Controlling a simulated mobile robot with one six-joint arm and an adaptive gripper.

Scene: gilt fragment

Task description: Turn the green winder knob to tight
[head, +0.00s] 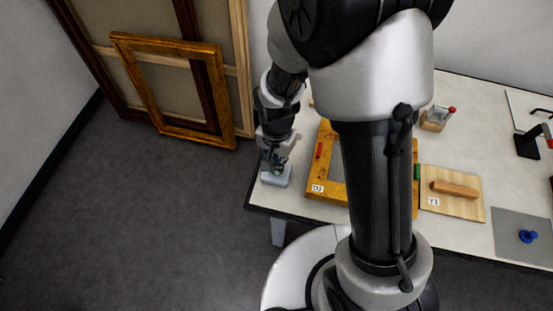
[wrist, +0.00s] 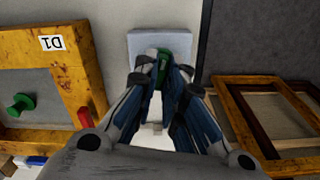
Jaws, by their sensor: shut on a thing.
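The green winder knob (wrist: 163,62) sits on a pale grey-blue block (wrist: 140,42) near the table's left end. In the wrist view my gripper (wrist: 163,72) has its two fingers on either side of the knob and is shut on it. Only part of the knob shows between the fingertips. In the head view my gripper (head: 273,161) reaches down over the block (head: 270,180), and the knob is mostly hidden there. I cannot make out any marking for tight on the block.
A yellow wooden frame labelled D1 (head: 318,189) lies beside the block, with a red piece (wrist: 85,118) and a green knob-shaped piece (wrist: 20,104). A board labelled Y1 (head: 470,207) lies further right. The table edge is close.

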